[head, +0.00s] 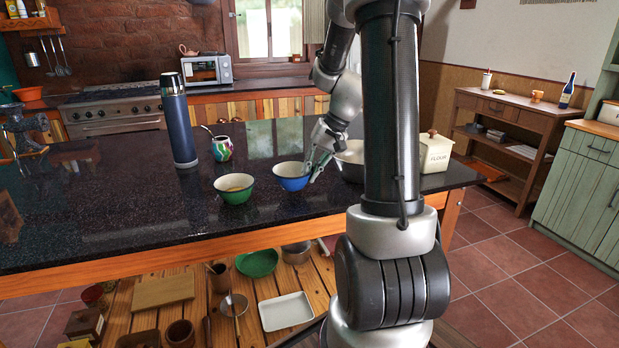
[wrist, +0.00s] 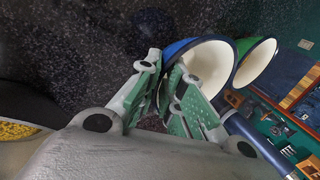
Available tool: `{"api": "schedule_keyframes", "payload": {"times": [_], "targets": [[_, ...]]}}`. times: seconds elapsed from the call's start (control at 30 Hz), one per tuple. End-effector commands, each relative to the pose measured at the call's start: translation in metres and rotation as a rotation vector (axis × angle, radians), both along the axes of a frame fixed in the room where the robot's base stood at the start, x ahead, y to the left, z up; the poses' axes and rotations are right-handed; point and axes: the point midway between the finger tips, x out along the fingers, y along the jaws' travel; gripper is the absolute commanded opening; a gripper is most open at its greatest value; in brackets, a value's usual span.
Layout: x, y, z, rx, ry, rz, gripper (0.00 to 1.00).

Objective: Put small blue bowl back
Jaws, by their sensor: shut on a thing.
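The small blue bowl (head: 291,184), white inside, is upright on or just above the dark speckled counter (head: 110,215). My gripper (head: 315,165) is at its right side, shut on the rim. In the wrist view my gripper's green-padded fingers (wrist: 172,88) pinch the wall of the blue bowl (wrist: 212,62). The inside of the bowl looks empty. Whether its base touches the counter I cannot tell.
A blue flask (head: 178,125) and a patterned cup (head: 222,149) stand behind. A metal bowl (head: 347,158) and flour canister (head: 435,152) are right. The counter's left front is clear.

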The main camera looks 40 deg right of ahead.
Motion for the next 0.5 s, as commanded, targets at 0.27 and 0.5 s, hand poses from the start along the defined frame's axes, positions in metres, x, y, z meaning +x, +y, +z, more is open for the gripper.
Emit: {"api": "schedule_keyframes", "payload": {"times": [0.27, 0.5], "targets": [[0.0, 0.0, -0.02, 0.0, 0.0, 0.001, 0.0], [0.0, 0.0, -0.023, 0.0, 0.0, 0.001, 0.14]]}}
